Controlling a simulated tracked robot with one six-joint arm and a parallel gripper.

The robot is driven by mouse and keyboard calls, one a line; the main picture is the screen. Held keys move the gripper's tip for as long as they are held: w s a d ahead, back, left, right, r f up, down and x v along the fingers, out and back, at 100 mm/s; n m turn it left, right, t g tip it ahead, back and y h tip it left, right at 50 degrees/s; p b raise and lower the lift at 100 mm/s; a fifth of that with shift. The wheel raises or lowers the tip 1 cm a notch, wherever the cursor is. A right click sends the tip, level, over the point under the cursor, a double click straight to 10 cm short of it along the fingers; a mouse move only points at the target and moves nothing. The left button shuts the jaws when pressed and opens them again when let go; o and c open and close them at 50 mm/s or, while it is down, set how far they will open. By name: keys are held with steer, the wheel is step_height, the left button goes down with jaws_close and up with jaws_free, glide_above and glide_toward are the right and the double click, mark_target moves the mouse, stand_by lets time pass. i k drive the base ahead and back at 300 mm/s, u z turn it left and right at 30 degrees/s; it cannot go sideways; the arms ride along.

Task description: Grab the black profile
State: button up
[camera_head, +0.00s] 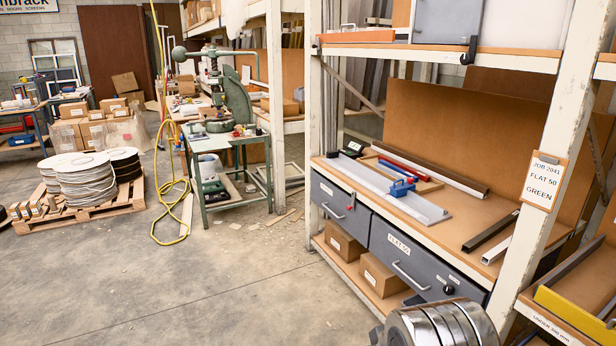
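A short black profile (490,231) lies on the wooden worktop (470,213) of the rack on the right, near its front right end. It lies at a slant, its near end close to the front edge. A short white profile (497,250) lies just to its right, a small gap apart. A longer dark brown profile (430,170) lies further back along the worktop. My gripper is not in view, and nothing is seen touching the black profile.
A long pale rail (395,190) with a blue tool (401,187) lies left of the black profile. A rack post (545,150) with a job card stands to its right. Grey drawers (410,262) are below, an upper shelf (440,54) above.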

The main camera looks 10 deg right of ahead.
mark_target(472, 245)
steer(key=u, duration=0.25)
steer(key=i, duration=2.2)
steer(key=z, duration=1.1)
steer(key=i, duration=1.05)
steer(key=z, duration=0.55)
